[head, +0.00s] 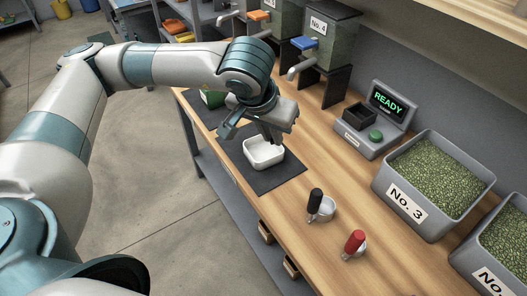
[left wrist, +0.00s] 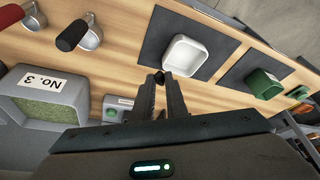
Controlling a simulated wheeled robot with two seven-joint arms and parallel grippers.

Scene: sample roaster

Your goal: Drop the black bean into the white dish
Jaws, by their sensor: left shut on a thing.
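The white dish (head: 251,161) stands upright on a dark mat on the wooden bench; it also shows in the left wrist view (left wrist: 186,55). My left gripper (head: 271,137) reaches over the dish's far side with its fingers pointing down. In the left wrist view its fingers (left wrist: 160,80) are shut on the small black bean (left wrist: 159,76) at their tips. In the head view I cannot tell the bean apart from the dark fingers. The bean is held apart from the dish, as far as I can tell. My right gripper is not in view.
A black-handled scoop (head: 316,203) and a red-handled scoop (head: 354,244) lie on the bench. A grey device reading READY (head: 385,110) and the No. 3 bin (head: 404,199) stand along the back. A green container (head: 212,98) sits on another mat beyond the dish.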

